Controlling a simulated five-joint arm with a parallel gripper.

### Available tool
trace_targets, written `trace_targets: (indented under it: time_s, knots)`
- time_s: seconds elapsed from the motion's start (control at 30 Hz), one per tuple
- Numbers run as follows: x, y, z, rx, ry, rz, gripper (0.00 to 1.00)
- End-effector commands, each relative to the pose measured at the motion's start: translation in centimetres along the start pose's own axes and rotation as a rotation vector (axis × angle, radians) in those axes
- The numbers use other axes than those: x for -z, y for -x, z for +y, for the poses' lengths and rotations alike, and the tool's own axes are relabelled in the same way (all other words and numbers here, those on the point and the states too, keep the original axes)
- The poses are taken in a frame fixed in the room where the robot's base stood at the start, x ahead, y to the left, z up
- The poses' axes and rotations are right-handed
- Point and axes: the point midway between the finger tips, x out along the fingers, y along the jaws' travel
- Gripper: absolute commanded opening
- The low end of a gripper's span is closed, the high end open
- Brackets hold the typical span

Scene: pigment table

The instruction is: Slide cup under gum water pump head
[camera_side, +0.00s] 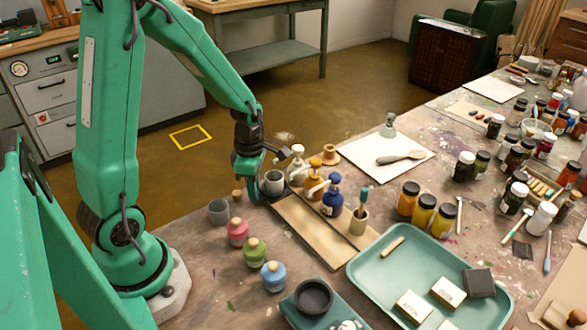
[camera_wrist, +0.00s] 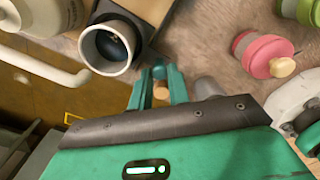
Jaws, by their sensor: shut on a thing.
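The grey cup (camera_side: 272,183) stands upright at the far left end of the tan board, and its pale rim and dark inside show in the wrist view (camera_wrist: 103,48). My gripper (camera_side: 262,172) is low beside the cup, shut on it; the exact contact is hard to see. In the wrist view, its two green fingers (camera_wrist: 159,82) reach the cup's side. A white pump bottle (camera_side: 297,168) stands just right of the cup, and its spout (camera_wrist: 45,68) points toward the cup's rim in the wrist view. I cannot read which pump holds gum water.
Amber (camera_side: 316,181) and blue (camera_side: 332,199) pump bottles continue the row along the board (camera_side: 302,232). A teal tray (camera_side: 380,282) lies right.

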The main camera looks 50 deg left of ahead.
Motion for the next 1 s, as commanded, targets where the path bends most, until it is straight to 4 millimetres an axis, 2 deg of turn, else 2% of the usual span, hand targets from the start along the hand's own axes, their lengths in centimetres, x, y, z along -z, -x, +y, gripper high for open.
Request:
trace_targets:
  time_s: [0.03,0.07,0.17,0.63,0.87,1.0]
  knots:
    - [0.2,0.1,0.5,-0.01,0.012,-0.006,0.0]
    - [0.2,0.1,0.5,-0.011,0.012,-0.006,0.22]
    - [0.1,0.1,0.5,-0.01,0.011,-0.006,0.39]
    - [0.1,0.5,0.3,-0.008,0.007,-0.004,0.39]
    - [0.1,2.4,0.3,-0.009,0.007,-0.005,0.39]
    - [0.1,4.1,0.4,-0.011,0.008,-0.006,0.39]
